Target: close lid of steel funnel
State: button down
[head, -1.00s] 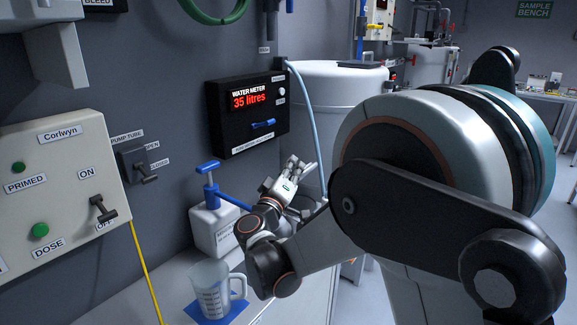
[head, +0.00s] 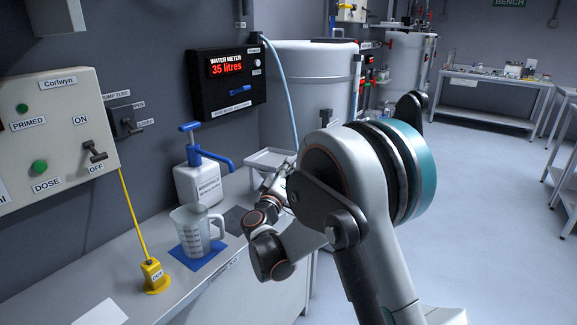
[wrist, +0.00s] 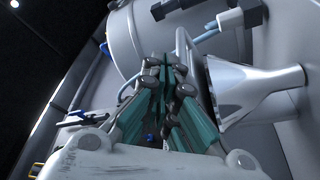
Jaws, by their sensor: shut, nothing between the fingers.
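A pale grey, square-rimmed piece (head: 270,160) behind my gripper in the head view looks like the same funnel. I cannot make out its lid or how the lid stands. My gripper (wrist: 165,75) is shut and empty, its fingertips together left of the funnel, and I see no contact. In the head view my gripper (head: 283,185) is small and partly hidden by my arm.
A white tank (head: 305,85) stands behind my gripper. A dosing bottle with a blue pump (head: 197,183), a measuring jug (head: 197,228) on a blue mat and a yellow pendant (head: 154,275) are on the bench to the left. Open floor (head: 480,210) lies to the right.

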jog(key=shift+f, duration=0.8)
jog(key=shift+s, duration=0.15)
